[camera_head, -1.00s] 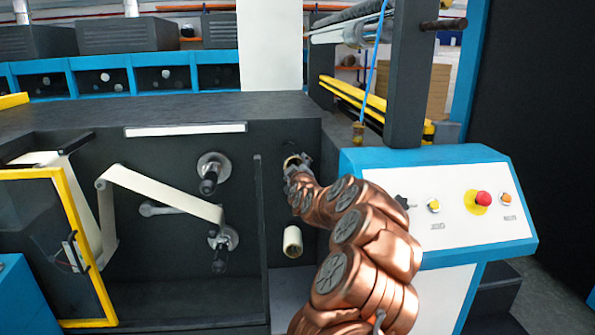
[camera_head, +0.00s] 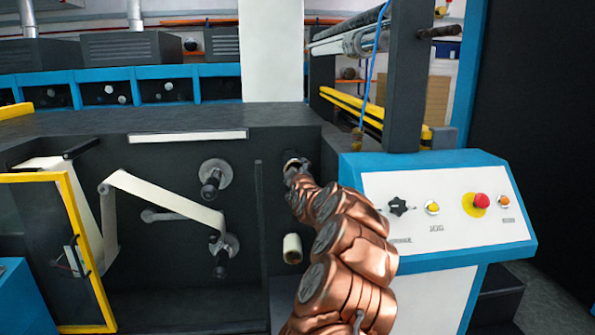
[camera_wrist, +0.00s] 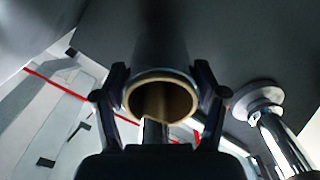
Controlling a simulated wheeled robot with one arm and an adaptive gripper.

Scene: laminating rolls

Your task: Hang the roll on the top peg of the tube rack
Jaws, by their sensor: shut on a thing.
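My gripper (camera_wrist: 160,100) is shut on the roll (camera_wrist: 160,88), a tube whose open tan-rimmed end faces the wrist camera. One finger sits on each side of it. In the head view my gripper (camera_head: 297,170) is small and holds the roll against or close to the dark back panel, high in the narrow right bay of the tube rack (camera_head: 277,205). A cream tube (camera_head: 292,249) sits lower in the same bay.
A divider (camera_head: 262,225) stands left of the bay. Beyond it are two spindles with round flanges (camera_head: 216,178) and a cream web (camera_head: 165,196). The control console (camera_head: 435,205) with a red button is close on the arm's right. A yellow-framed door (camera_head: 80,240) stands at left.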

